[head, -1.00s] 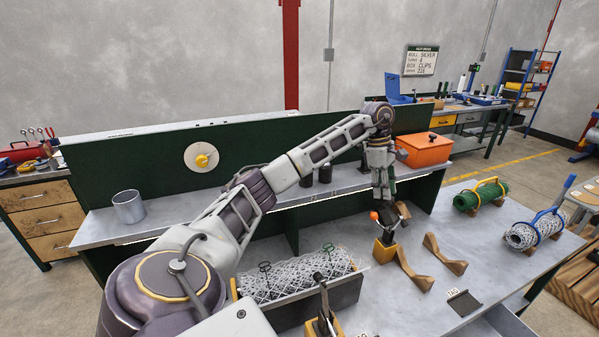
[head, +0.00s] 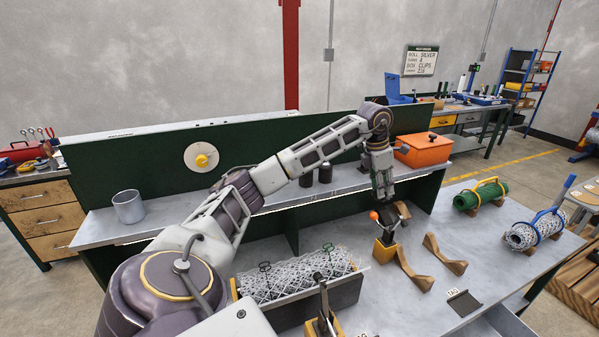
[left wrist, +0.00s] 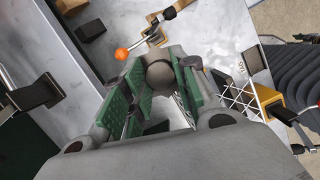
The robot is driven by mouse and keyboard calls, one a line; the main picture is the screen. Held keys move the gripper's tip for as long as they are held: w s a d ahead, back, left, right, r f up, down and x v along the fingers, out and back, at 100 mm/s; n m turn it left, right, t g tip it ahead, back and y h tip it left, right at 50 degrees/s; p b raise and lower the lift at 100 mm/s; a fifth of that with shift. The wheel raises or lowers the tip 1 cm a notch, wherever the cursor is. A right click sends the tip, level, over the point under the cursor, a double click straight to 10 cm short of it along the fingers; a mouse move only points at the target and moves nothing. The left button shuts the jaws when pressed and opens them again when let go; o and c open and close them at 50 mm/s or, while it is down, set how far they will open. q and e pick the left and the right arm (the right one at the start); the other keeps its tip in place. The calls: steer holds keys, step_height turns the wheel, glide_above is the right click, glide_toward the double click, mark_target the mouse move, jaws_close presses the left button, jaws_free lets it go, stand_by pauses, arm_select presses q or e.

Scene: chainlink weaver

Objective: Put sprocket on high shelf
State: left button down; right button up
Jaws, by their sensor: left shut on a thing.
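My left gripper (head: 382,194) hangs down over the workbench, close above a yellow-based lever tool with an orange knob (head: 374,215). In the left wrist view, its green-padded fingers (left wrist: 160,98) are closed around a rounded grey-brown thing (left wrist: 158,74). Most of that thing is hidden by the fingers, and I cannot tell whether it is the sprocket. No sprocket shows clearly elsewhere. A raised grey shelf (head: 175,225) runs along the back of the bench, behind my left arm. My right gripper is not in view.
The shelf bears a metal cup (head: 128,207), dark bottles and an orange box (head: 423,150). A roll of wire mesh (head: 295,277) lies in front. Wooden cradles (head: 444,254), a green roll (head: 481,196) and a blue-handled mesh roll (head: 535,232) are on the right.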

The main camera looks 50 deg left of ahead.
arm_select(q)
steer(key=shift+n+y, duration=0.3)
steer(key=shift+n, duration=0.9)
steer(key=n+y, duration=0.1)
steer(key=n, duration=0.2)
steer(key=shift+a+n, duration=0.1)
steer(key=shift+n, duration=0.2)
steer(key=n, duration=0.3)
steer(key=shift+y, duration=0.4)
steer(key=shift+n, duration=0.4)
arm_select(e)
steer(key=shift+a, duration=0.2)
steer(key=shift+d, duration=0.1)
arm_select(q)
steer(key=p, duration=0.4)
glide_above(354, 178)
steer(key=shift+s, duration=0.1)
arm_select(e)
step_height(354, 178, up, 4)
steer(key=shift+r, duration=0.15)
